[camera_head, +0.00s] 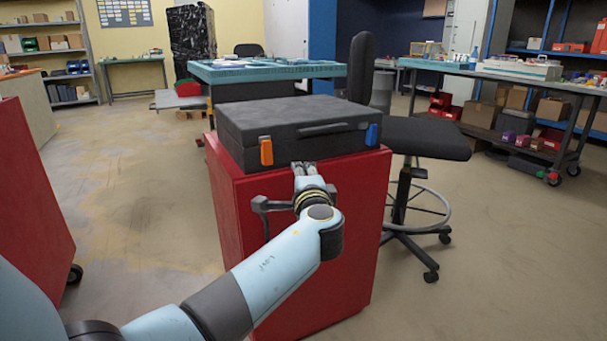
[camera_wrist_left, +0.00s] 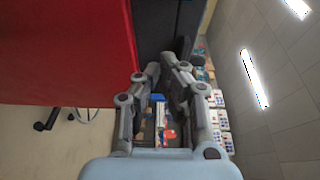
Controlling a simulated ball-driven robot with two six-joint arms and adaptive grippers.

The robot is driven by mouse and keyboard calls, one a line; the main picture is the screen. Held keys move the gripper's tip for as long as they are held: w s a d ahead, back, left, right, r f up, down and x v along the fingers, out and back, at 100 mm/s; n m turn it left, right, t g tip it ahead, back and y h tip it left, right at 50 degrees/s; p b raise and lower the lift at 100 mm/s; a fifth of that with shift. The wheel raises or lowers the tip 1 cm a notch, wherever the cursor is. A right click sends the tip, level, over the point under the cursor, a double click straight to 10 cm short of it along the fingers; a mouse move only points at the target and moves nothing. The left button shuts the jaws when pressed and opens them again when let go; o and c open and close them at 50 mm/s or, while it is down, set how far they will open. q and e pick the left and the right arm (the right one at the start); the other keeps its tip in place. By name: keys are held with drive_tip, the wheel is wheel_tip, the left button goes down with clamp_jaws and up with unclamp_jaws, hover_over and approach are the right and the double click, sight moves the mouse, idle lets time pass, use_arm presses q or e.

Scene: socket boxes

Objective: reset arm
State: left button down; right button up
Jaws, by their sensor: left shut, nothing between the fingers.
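My left gripper (camera_head: 304,168) is at the front of a closed dark grey case (camera_head: 290,118), close to the case's lower front edge. I cannot tell whether it touches the case. In the left wrist view the same gripper (camera_wrist_left: 161,72) has its fingers together with nothing held between them. The case stands on a red cabinet (camera_head: 345,215), which fills the upper left of the wrist view (camera_wrist_left: 65,50). The case has an orange latch (camera_head: 266,151) at the left and a blue latch (camera_head: 372,134) at the right. My right gripper is not in view.
A black swivel chair (camera_head: 425,138) stands right of the cabinet. Another red cabinet (camera_head: 35,190) is at the left edge. A teal-topped table (camera_head: 225,74) stands behind the case. A workbench (camera_head: 500,72) is at the right. Open floor (camera_head: 140,195) lies between the two cabinets.

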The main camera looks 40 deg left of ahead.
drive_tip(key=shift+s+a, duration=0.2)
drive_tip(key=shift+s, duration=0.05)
use_arm(q)
drive_tip(key=s+d+f+g+h+p, duration=0.1)
drive_tip(key=s+f+g+h, duration=0.2)
drive_tip(key=s+f, duration=1.15)
drive_tip(key=s+d+f+g+h+p, duration=0.1)
drive_tip(key=s+f+g+h+p, duration=0.2)
drive_tip(key=s+f, duration=1.15)
drive_tip(key=s+d+f+n+g+h, duration=0.2)
drive_tip(key=s+f, duration=0.3)
drive_tip(key=s, duration=0.4)
drive_tip(key=s+d+f+n+g+h, duration=0.2)
drive_tip(key=s+f, duration=0.4)
drive_tip(key=s, duration=0.4)
drive_tip(key=s+d+f+n+g+h, duration=0.1)
drive_tip(key=s+d+f+n, duration=0.3)
drive_tip(key=s, duration=0.6)
drive_tip(key=shift+s+d+f+g+h, duration=0.15)
drive_tip(key=shift+d+f+g+h, duration=0.4)
drive_tip(key=shift+f, duration=0.35)
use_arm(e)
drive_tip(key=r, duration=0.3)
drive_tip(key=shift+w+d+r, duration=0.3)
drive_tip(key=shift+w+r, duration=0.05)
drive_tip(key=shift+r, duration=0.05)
use_arm(q)
drive_tip(key=shift+a, duration=0.1)
